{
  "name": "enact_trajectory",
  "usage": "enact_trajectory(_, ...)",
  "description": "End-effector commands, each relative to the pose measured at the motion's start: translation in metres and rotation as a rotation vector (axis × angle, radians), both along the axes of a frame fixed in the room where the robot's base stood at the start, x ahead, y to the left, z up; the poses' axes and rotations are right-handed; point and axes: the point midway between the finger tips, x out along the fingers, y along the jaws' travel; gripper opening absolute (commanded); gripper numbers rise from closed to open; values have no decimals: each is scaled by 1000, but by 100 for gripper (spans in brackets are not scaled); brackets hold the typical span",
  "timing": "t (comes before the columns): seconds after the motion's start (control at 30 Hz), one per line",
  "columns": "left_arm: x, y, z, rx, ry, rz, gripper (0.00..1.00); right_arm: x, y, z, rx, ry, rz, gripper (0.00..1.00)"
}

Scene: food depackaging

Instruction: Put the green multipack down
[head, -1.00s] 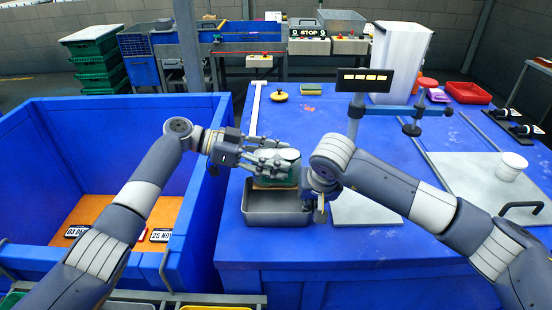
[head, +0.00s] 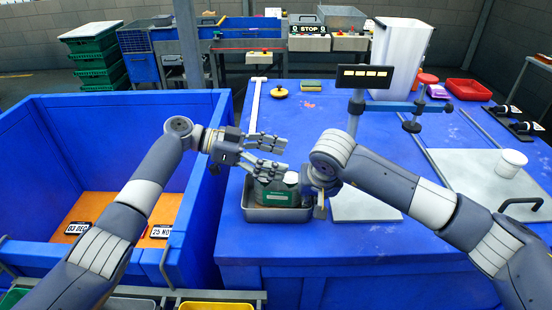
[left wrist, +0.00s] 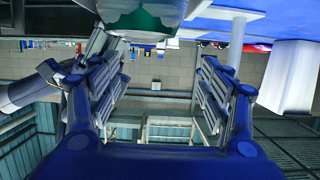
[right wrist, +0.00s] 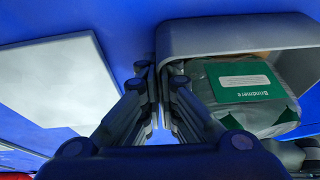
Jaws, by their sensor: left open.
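The green multipack (head: 277,192), a green and pale pack with a printed label, sits inside the grey metal tray (head: 277,215) near the table's front edge. It also shows in the right wrist view (right wrist: 240,95) within the tray wall, and at the top of the left wrist view (left wrist: 145,22). My left gripper (head: 277,156) is open just above and behind the pack, with nothing between its fingers. My right gripper (right wrist: 160,72) has its fingers close together on the tray's side wall, one on each side of it.
A large blue bin (head: 210,190) stands left of the table, with date cards inside. A display on a stand (head: 364,78) is behind my right arm. A pale board (head: 470,180) with a white cup (head: 511,165) lies at right.

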Motion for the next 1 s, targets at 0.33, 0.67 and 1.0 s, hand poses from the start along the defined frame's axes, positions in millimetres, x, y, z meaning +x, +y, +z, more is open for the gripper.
enact_trajectory(0.33,1,56,26,0,-2,4,71,0,0,0,-1,-1,0,0)
enact_trajectory(0.67,1,108,41,1,-1,1,71,0,0,0,0,-1,1,0)
enact_trajectory(1.0,0,115,44,0,-2,-2,71,0,0,0,0,-1,1,0)
